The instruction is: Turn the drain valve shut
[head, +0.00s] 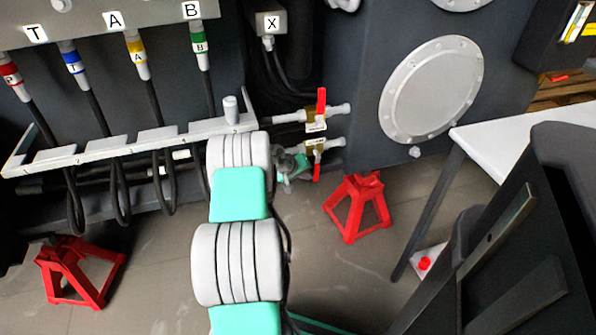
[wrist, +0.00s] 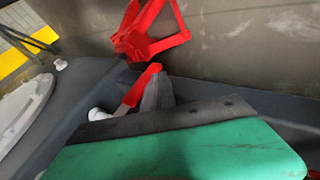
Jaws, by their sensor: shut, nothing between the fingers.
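Two brass valves with red lever handles and white pipe ends sit on the dark chassis, one above the other. Their small labels are too small to read, so I cannot tell which is the drain valve. The upper red handle (head: 321,104) points up, across its pipe. The lower red handle (head: 317,171) points down, across its pipe. My gripper (head: 304,164) is just left of the lower valve, its fingers shut and empty. In the wrist view a red handle (wrist: 142,86) is close beside my fingertips (wrist: 158,88); whether they touch I cannot tell. A white pipe end (wrist: 98,114) shows there too.
A red jack stand (head: 357,207) stands below the valves, and another (head: 78,270) at the lower left. A hose rack (head: 130,146) with hanging black hoses is left of my arm. A white table (head: 500,142) and a dark chair-like object (head: 520,250) are at the right.

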